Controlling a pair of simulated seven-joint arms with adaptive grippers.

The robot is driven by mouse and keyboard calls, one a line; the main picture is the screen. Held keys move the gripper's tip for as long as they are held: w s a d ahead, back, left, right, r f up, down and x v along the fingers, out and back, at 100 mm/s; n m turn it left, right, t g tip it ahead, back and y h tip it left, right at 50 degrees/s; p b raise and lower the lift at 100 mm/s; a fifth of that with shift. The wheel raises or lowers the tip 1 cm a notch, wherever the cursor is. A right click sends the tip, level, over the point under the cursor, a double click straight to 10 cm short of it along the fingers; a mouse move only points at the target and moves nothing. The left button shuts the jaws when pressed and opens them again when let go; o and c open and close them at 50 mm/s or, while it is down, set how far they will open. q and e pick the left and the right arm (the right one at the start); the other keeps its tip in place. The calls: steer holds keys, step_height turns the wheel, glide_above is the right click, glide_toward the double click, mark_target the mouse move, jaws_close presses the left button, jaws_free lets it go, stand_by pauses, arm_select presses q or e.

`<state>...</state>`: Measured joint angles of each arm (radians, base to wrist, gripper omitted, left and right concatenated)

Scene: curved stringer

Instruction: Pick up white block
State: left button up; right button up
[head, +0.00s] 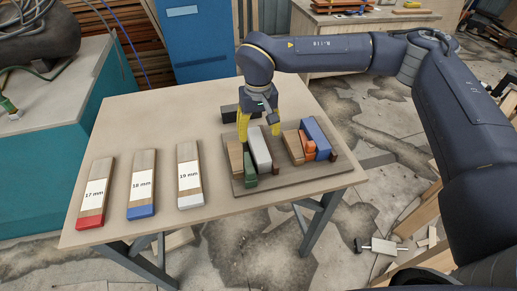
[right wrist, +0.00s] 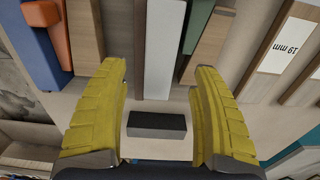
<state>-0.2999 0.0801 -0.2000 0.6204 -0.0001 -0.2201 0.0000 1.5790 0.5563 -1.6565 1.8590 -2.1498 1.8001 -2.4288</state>
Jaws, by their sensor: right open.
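The white block (head: 260,150) is a long light bar lying on a brown board (head: 300,180) among other blocks on the table. My right gripper (head: 259,130) is open at the far end of the white block, with its yellow fingers pointing down. In the right wrist view the white block (right wrist: 163,50) runs up the middle, between the lines of the two spread fingertips (right wrist: 160,72). I see no contact between fingers and block. My left gripper is not in view.
A green block (head: 250,170) and a wooden block (head: 235,155) lie just left of the white one. Wooden, orange and blue blocks (head: 315,132) lie to its right. A black block (right wrist: 156,125) sits behind. Labelled strips (head: 142,185) lie left; the front table area is clear.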

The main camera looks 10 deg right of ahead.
mark_target(259, 143)
steer(key=shift+s+f, duration=0.1)
steer(key=shift+f, duration=2.5)
steer(key=c, duration=1.4)
